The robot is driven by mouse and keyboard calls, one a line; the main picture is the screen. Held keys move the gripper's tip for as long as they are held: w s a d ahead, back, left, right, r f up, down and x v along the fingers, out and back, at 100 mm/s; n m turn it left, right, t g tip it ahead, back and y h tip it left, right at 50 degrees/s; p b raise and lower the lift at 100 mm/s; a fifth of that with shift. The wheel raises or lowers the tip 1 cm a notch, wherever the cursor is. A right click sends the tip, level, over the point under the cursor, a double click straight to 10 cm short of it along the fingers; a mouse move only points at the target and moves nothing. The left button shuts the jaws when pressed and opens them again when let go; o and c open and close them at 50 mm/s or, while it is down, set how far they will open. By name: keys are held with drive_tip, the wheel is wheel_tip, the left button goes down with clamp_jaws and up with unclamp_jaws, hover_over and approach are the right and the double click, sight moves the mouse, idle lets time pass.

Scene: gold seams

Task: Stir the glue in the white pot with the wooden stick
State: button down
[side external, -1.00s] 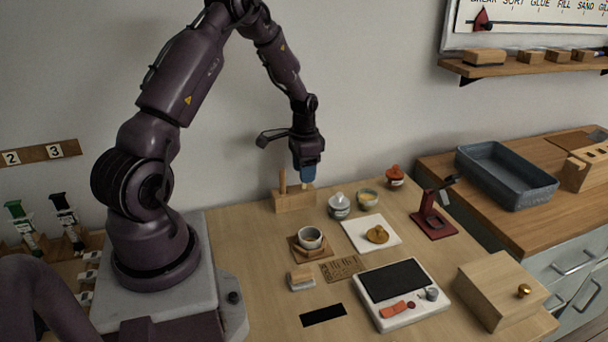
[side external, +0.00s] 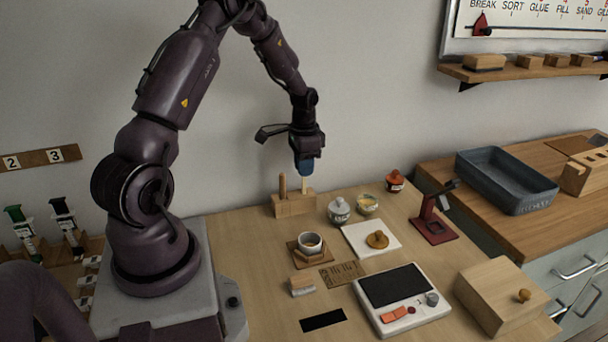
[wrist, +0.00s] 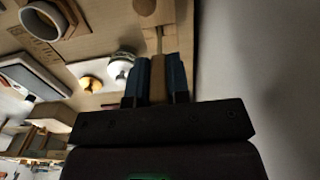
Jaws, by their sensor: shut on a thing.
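My gripper (side external: 304,172) is above the wooden block (side external: 294,204) at the back of the table, its blue fingers shut on the wooden stick (side external: 305,186). The stick points down, its lower end at the block; I cannot tell whether it is still seated. In the wrist view the stick (wrist: 158,75) is between the blue fingers. I cannot tell which holds the glue.
A lidded white jar (side external: 339,210) stands between the block and the yellowish pot. A red-lidded jar (side external: 395,181), a dark red stand (side external: 433,228), a white tile (side external: 360,244), a device with a dark panel (side external: 400,310) and a wooden box (side external: 500,290) fill the right side.

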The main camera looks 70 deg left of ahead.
wheel_tip(320, 180, up, 6)
drive_tip(key=shift+w+d+r, duration=0.1)
drive_tip(key=shift+r, duration=0.1)
drive_tip(key=s+d+g, duration=0.2)
drive_tip(key=d, duration=1.3)
wheel_tip(320, 180, down, 8)
drive_tip(key=h, duration=0.1)
drive_tip(key=shift+s+f, duration=0.2)
drive_tip(key=shift+s, duration=0.15)
drive_tip(key=shift+a, duration=0.2)
